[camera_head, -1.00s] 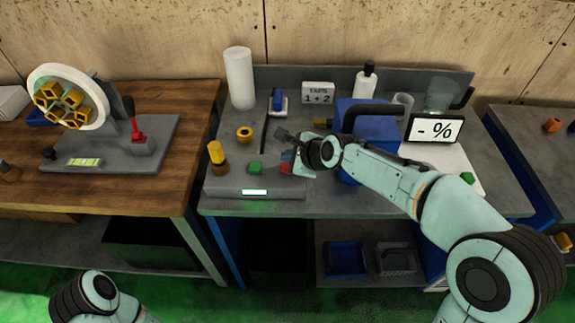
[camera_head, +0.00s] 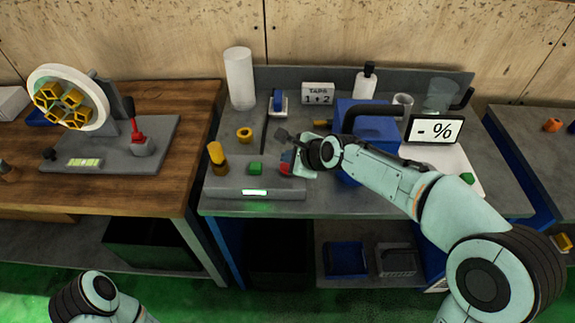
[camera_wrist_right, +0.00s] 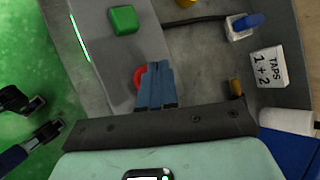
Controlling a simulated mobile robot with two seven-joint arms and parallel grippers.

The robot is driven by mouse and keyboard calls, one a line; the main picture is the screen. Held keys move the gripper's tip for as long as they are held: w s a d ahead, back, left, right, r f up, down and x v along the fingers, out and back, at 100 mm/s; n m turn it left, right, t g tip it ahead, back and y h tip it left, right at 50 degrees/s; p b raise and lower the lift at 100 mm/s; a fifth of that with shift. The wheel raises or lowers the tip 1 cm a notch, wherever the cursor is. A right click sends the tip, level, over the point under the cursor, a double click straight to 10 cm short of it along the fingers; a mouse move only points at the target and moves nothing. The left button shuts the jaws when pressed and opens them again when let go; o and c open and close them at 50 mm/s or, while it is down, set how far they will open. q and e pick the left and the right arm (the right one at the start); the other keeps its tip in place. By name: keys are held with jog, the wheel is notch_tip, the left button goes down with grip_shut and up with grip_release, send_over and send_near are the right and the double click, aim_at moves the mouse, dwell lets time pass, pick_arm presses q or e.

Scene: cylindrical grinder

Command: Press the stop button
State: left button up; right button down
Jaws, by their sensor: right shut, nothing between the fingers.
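The red stop button (camera_head: 285,168) is on the right end of a grey control panel (camera_head: 225,189), partly hidden by my right gripper in the head view. My right gripper (camera_head: 290,157) is shut and empty, with its fingers at the red button. In the right wrist view, the blue-grey fingers (camera_wrist_right: 158,75) are together and cover part of the red button (camera_wrist_right: 138,77). I cannot tell whether they touch it. A green button (camera_head: 255,168) sits to its left on the panel and also shows in the wrist view (camera_wrist_right: 123,20).
A yellow-topped knob (camera_head: 216,153) stands at the panel's left end. A blue box (camera_head: 365,130) with a black handle stands to the right, behind my right arm. A yellow ring (camera_head: 244,134), a white cylinder (camera_head: 239,78) and a "TAPS 1+2" sign (camera_head: 318,93) are behind.

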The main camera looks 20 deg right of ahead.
dwell(0.6)
jog(key=shift+f, duration=0.45)
jog(key=shift+f+b, duration=0.4)
jog(key=shift+f, duration=0.2)
dwell(0.5)
dwell(0.3)
jog(key=shift+r+p, duration=1)
jog(key=shift+p, duration=0.15)
